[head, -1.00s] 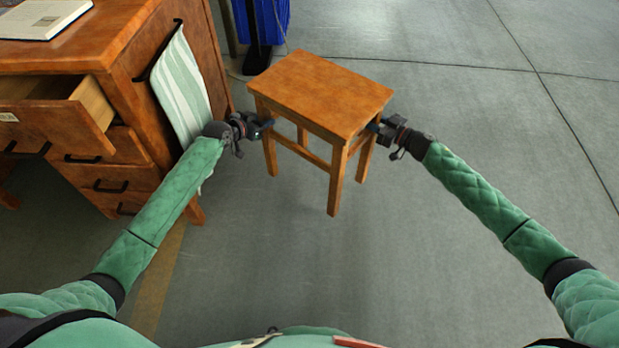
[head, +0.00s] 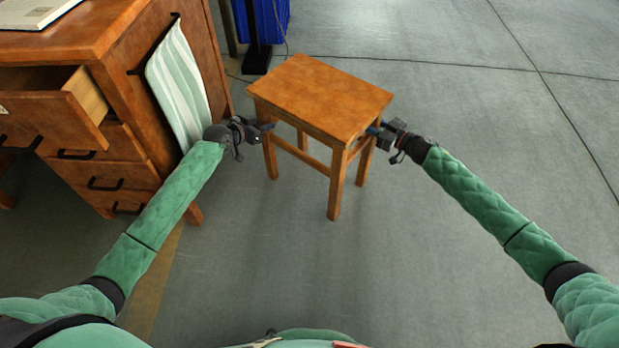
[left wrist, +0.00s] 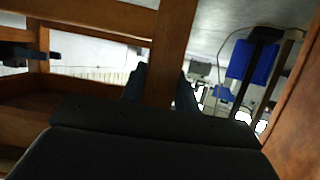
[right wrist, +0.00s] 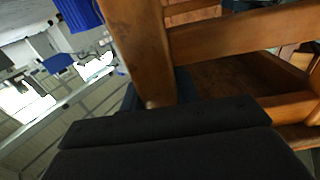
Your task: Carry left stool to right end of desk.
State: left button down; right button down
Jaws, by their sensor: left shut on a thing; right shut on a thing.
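The wooden stool (head: 322,95) is upright in the middle of the head view, just right of the desk (head: 130,50). My left gripper (head: 262,128) is shut on the stool at its left side; in the left wrist view its fingers (left wrist: 160,88) close around a wooden stool leg (left wrist: 172,55). My right gripper (head: 376,130) is shut on the stool at its right side. In the right wrist view a stool leg (right wrist: 147,50) stands between the fingers, which are mostly hidden. Whether the feet touch the floor is hard to tell.
A striped towel (head: 180,88) hangs on the desk's right side. An open drawer (head: 60,105) sticks out of the desk front, and a book (head: 35,10) lies on top. A blue thing on a dark stand (head: 262,25) is behind the stool. The floor (head: 480,130) to the right is clear.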

pick_arm(q)
jog(key=shift+f+b, duration=0.3)
jog(key=shift+b, duration=0.05)
pick_arm(e)
jog(key=shift+f, duration=0.3)
pick_arm(q)
jog(key=c, duration=1.5)
grip_release()
jog(key=shift+f, duration=0.25)
pick_arm(e)
jog(key=c, duration=1.5)
grip_release()
jog(key=shift+f, duration=0.25)
pick_arm(q)
jog(key=o, duration=0.5)
jog(key=shift+r, duration=0.15)
jog(key=shift+c, duration=0.2)
pick_arm(e)
jog(key=o, duration=0.5)
jog(key=shift+r, duration=0.15)
jog(key=shift+c, duration=0.2)
pick_arm(q)
jog(key=shift+s, duration=0.1)
jog(key=v, duration=1.2)
pick_arm(e)
jog(key=v, duration=1.2)
jog(key=shift+r, duration=0.1)
